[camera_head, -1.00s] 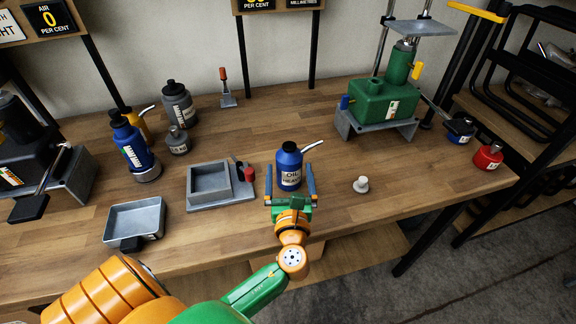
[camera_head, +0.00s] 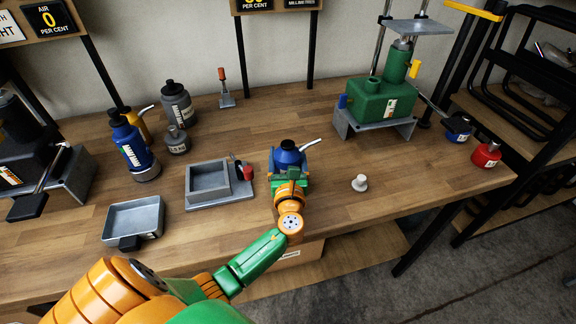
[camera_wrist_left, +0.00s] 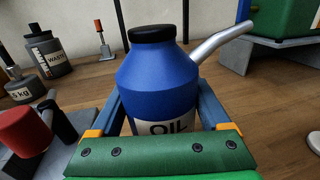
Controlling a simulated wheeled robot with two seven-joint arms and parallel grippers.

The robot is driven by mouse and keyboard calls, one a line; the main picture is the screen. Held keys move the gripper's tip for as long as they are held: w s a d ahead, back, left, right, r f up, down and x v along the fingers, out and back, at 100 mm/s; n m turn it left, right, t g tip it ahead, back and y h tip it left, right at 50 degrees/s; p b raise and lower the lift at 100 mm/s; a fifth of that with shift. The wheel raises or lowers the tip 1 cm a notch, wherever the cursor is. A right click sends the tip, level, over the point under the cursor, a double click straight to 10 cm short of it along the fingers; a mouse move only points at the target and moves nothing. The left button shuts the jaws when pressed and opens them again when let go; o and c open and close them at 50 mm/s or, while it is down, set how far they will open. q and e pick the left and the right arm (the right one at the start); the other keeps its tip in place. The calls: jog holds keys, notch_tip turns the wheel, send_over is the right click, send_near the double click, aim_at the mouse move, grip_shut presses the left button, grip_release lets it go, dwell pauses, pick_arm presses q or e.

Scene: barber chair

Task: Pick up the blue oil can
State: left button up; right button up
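The blue oil can (camera_head: 289,158) with a black cap and a light spout stands upright on the workbench in the head view. Its spout points up to the right. My left gripper (camera_head: 290,168) is around it at bench height, palm on the near side, and covers its lower body and label. In the left wrist view the oil can (camera_wrist_left: 160,85) fills the middle, with part of its "OIL" label showing. The left gripper's fingers (camera_wrist_left: 160,112) are spread, one on each side of it. Their tips are hidden, and contact is not clear. My right gripper is out of view.
A grey square tray (camera_head: 192,201) with a red knob (camera_head: 248,172) is close left of the gripper. A small white knob (camera_head: 359,183) stands to the right. Blue and grey bottles are at the left, and a green press (camera_head: 378,100) is behind right.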

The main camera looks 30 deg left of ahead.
pick_arm(q)
grip_shut()
notch_tip(320, 180, up, 10)
jog(key=p, duration=0.3)
jog(key=shift+r+p, duration=0.1)
jog(key=shift+p, duration=0.25)
dwell(0.3)
